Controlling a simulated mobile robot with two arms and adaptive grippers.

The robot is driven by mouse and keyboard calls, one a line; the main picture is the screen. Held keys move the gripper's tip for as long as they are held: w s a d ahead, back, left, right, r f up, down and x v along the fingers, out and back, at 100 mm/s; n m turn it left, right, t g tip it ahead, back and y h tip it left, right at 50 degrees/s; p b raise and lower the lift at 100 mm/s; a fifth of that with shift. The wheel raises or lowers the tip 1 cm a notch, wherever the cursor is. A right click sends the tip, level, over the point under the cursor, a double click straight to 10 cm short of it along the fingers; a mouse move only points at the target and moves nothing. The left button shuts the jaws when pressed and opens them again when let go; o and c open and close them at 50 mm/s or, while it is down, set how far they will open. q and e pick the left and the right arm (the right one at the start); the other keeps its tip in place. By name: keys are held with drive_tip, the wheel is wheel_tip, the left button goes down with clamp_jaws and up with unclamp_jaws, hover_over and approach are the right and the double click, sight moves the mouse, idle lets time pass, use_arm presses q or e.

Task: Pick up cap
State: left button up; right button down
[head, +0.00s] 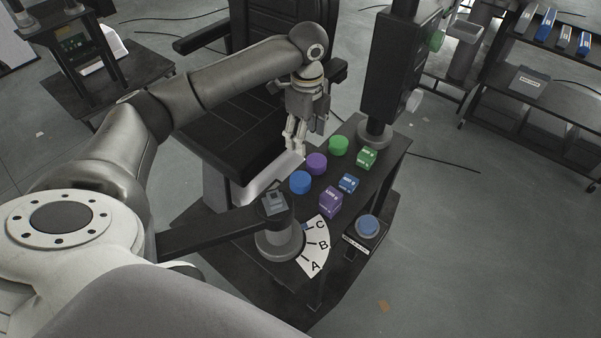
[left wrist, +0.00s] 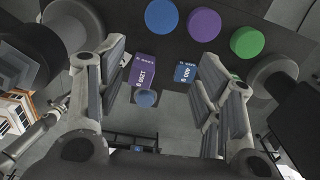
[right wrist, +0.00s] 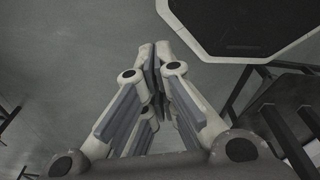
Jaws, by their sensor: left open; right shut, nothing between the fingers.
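Three round caps lie in a row on the dark table (head: 384,197): a blue cap (head: 300,182), a purple cap (head: 316,163) and a green cap (head: 339,145). In the left wrist view the blue cap (left wrist: 161,16), purple cap (left wrist: 204,24) and green cap (left wrist: 247,42) show along the top. My left gripper (head: 296,148) is open and points down near the purple and blue caps, above and apart from them. Its fingers (left wrist: 165,68) hold nothing. My right gripper (right wrist: 156,55) is shut and empty over the floor, out of the head view.
A purple box (head: 330,203), a blue box (head: 348,183) and a green box (head: 367,157) stand beside the caps. A dial plate (head: 315,259) marked A, B, C and a blue button (head: 368,226) are at the front. A dark column (head: 395,70) stands behind; a black chair (head: 275,30) is at the back.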

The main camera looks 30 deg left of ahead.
use_arm(q)
wheel_tip(320, 180, down, 8)
drive_tip(key=b, duration=0.6)
drive_tip(key=shift+w+f, duration=0.1)
drive_tip(key=shift+f, duration=0.15)
hover_over(304, 180)
wheel_tip(304, 180, down, 4)
drive_tip(key=shift+d+f+p, duration=0.1)
drive_tip(key=shift+f+p, duration=0.1)
drive_tip(key=shift+p, duration=0.1)
wheel_tip(304, 180, down, 5)
drive_tip(key=shift+r+p, duration=0.1)
drive_tip(key=shift+p, duration=0.8)
drive_tip(key=shift+f, duration=0.25)
drive_tip(key=c, duration=0.7)
drive_tip(key=shift+r, duration=0.1)
